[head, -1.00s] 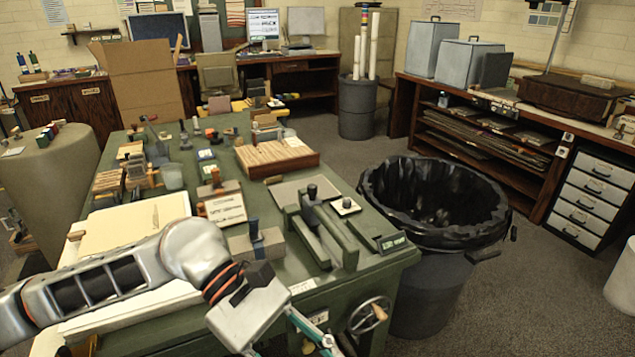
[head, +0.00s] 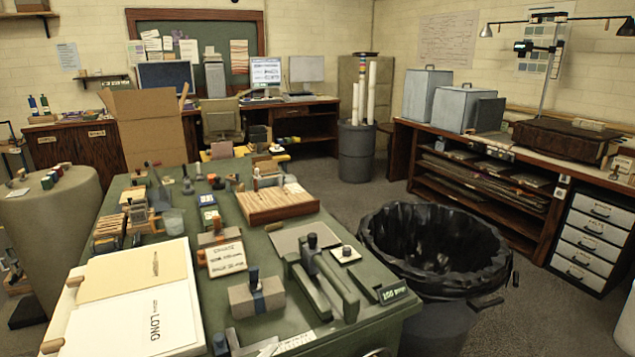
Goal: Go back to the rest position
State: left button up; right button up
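Neither of my grippers shows in the head view now, and no part of my arms is clearly in sight. The green work table (head: 330,338) stands in front of me. What my grippers hold, if anything, cannot be seen.
A bin with a black liner (head: 435,245) stands close against the table's right side. A cardboard box (head: 148,130) is behind the table at left. A wooden shelf unit (head: 480,195) and a drawer cabinet (head: 590,240) line the right.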

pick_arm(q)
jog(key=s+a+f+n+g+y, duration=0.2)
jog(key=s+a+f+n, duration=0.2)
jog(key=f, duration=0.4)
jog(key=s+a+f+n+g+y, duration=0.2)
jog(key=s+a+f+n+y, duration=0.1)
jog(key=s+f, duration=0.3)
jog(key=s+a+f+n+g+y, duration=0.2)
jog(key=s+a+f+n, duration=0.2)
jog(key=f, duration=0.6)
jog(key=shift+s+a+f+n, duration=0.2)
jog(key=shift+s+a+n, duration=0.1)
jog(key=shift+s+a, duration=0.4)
